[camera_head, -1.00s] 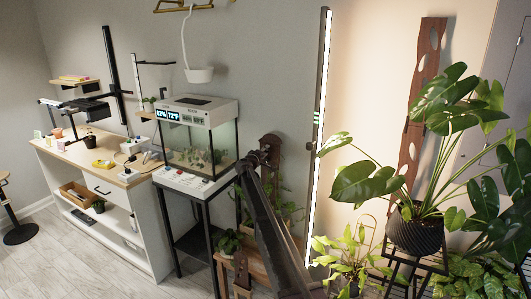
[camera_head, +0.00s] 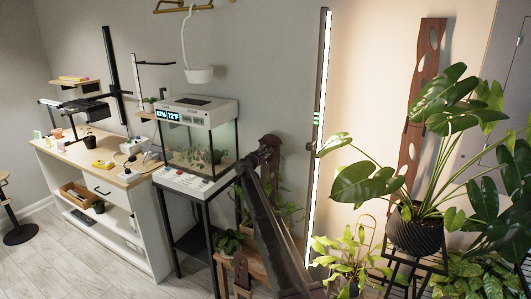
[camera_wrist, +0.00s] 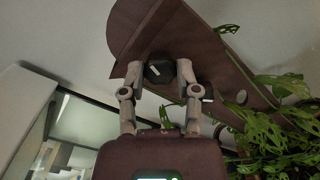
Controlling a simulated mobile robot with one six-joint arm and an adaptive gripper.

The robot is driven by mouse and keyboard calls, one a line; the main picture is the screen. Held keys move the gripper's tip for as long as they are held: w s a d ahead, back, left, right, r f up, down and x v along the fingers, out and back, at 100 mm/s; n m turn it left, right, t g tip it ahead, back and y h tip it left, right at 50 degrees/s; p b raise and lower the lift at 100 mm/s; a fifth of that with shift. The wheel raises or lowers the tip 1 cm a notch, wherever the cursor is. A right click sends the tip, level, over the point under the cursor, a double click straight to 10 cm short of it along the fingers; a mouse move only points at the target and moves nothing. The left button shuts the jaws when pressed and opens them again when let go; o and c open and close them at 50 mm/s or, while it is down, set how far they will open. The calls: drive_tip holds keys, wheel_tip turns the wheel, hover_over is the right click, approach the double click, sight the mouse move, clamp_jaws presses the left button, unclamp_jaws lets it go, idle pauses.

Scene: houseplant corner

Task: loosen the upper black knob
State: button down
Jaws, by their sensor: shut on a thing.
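In the wrist view a black knob (camera_wrist: 159,72) with a short white mark sits on a dark brown wooden board (camera_wrist: 190,38). The white mark is tilted. My gripper (camera_wrist: 159,74) has one finger on each side of the knob and is shut on it. In the head view the brown wooden stand (camera_head: 271,146) rises in front of the grey wall. The knob and my fingertips cannot be made out in the head view.
Trailing leaves (camera_wrist: 285,120) hang close to the right of my gripper in the wrist view. In the head view a glass terrarium (camera_head: 200,148) stands close left of the stand. A lit vertical light bar (camera_head: 319,150) and a large potted plant (camera_head: 415,228) are to the right.

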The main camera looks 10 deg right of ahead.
drive_tip(key=n, duration=0.3)
drive_tip(key=shift+w+n, duration=0.15)
drive_tip(key=shift+n, duration=0.15)
idle(0.4)
drive_tip(key=shift+c, duration=1.7)
unclamp_jaws()
drive_tip(key=v, duration=1.2)
